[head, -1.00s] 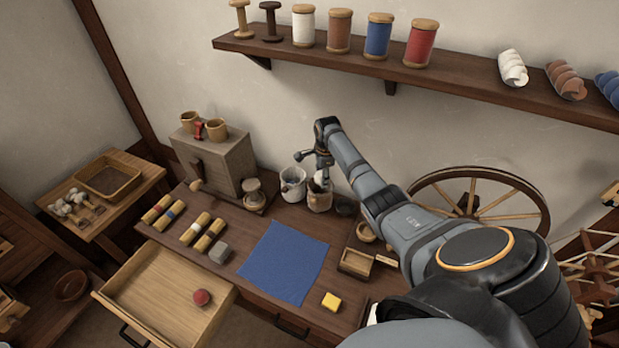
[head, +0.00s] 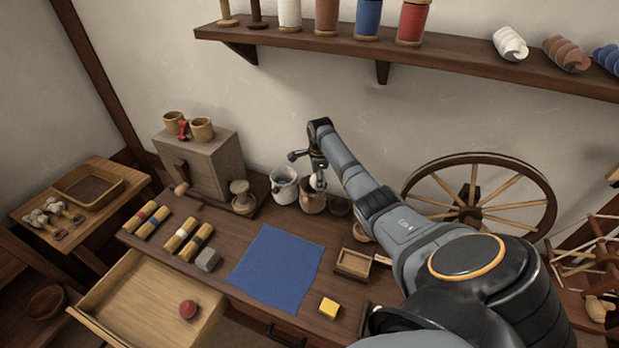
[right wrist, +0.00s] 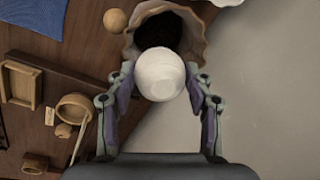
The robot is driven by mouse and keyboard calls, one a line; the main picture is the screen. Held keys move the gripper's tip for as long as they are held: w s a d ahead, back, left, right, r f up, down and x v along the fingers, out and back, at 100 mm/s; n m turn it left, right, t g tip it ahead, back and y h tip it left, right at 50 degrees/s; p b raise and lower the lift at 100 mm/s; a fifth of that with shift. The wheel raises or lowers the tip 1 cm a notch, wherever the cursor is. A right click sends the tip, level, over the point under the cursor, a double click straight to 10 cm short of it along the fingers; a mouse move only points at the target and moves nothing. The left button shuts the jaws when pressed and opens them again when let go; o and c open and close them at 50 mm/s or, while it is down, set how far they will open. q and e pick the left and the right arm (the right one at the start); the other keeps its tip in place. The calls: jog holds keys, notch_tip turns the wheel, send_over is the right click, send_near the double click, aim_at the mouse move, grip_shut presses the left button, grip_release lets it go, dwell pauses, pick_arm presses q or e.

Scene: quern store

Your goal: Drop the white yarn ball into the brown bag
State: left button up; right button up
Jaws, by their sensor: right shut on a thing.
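The white yarn ball (right wrist: 160,76) is held between the two fingers of my right gripper (right wrist: 160,90) in the right wrist view. The open mouth of the brown bag (right wrist: 192,24) lies just beyond the ball, which covers part of its dark opening. In the head view my right gripper (head: 318,180) is over the brown bag (head: 312,203) at the back of the table, with a bit of the white ball (head: 317,183) showing. The ball's exact height over the rim is hard to tell. My left gripper is not in view.
An open drawer (head: 140,300) holds a red ball (head: 188,309).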

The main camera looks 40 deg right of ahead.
jog(key=shift+f, duration=0.1)
jog(key=o, duration=1.2)
jog(key=r, duration=0.4)
jog(key=s+r, duration=0.1)
jog(key=r, duration=0.7)
jog(key=shift+s+a, duration=0.15)
jog(key=shift+a, duration=0.25)
